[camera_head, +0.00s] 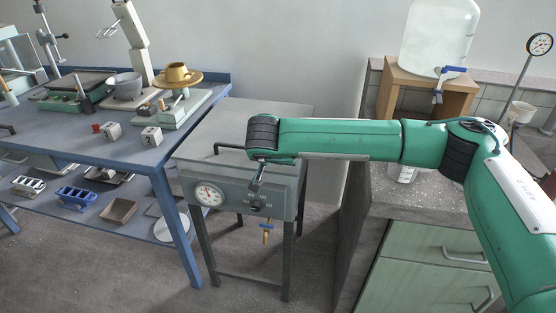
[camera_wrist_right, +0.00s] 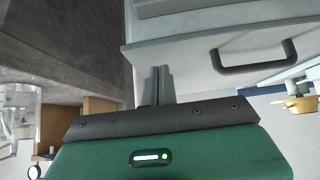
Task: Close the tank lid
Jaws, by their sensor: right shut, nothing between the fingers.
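The tank (camera_head: 240,190) is a grey metal box on legs, with a round gauge on its front. Its flat grey lid (camera_head: 215,130) lies across the top, with a dark bar handle (camera_head: 228,147) near the front edge. I cannot tell whether the lid is fully seated. My right gripper (camera_head: 256,184) is at the front of the tank, to the right of the handle and not holding it. In the right wrist view the gripper's fingers (camera_wrist_right: 162,80) are together and empty, beside the lid's edge, with the handle (camera_wrist_right: 254,58) to their right. My left gripper is out of view.
A blue bench (camera_head: 140,160) with instruments and numbered blocks stands left of the tank. A stone-topped cabinet (camera_head: 400,195) stands on the right, with a large clear bottle (camera_head: 438,40) on a wooden stand. A small yellow-handled valve (camera_head: 266,232) hangs beneath the tank.

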